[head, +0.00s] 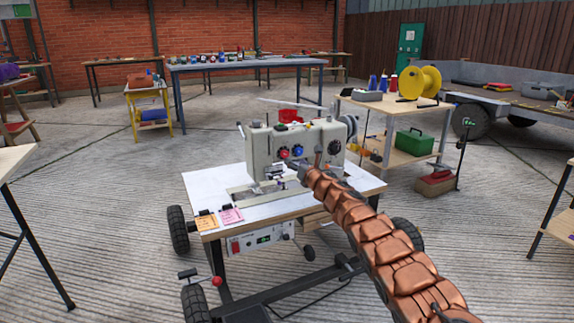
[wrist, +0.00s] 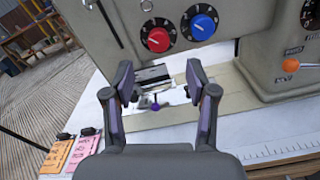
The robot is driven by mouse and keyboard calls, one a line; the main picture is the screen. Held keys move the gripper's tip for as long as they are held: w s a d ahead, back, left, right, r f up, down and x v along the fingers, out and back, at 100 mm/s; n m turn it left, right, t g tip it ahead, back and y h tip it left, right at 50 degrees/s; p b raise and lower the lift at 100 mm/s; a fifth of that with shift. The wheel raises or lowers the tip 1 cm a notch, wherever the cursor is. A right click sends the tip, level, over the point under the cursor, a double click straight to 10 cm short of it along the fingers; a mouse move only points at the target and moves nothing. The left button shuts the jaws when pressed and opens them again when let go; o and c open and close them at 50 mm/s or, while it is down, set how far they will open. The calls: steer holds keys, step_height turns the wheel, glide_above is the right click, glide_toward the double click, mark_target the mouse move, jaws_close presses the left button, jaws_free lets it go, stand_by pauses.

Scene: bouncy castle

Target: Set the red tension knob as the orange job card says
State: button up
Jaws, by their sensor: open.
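The red tension knob (wrist: 157,39) sits on the front of the beige sewing machine (wrist: 245,70), in a black dial with white marks. It also shows in the head view (head: 284,153). A blue knob (wrist: 203,25) is just right of it. My gripper (wrist: 160,70) is open and empty, its two fingers spread below and in front of the knobs, apart from the red knob. The orange job card (head: 206,222) lies at the table's front left corner under a black clip. It also shows in the wrist view (wrist: 57,156); its writing is too small to read surely.
A pink card (head: 231,215) lies right of the orange one. An orange-tipped lever (wrist: 290,66) stands at the machine's right. The white wheeled table (head: 205,183) has a control box (head: 262,239) below. A side bench (head: 395,104) with a yellow spool (head: 420,82) stands behind right.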

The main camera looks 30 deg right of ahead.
mark_target(286, 155)
steer(key=shift+w+d+r, duration=0.1)
steer(key=shift+w, duration=2.45)
steer(key=shift+w+d+r, duration=0.1)
steer(key=shift+w+r, duration=0.05)
steer(key=shift+w, duration=0.6)
steer(key=shift+w+p, duration=0.35)
steer(key=shift+w, duration=0.15)
steer(key=shift+d+f, duration=0.1)
steer(key=shift+f, duration=0.1)
jaws_close()
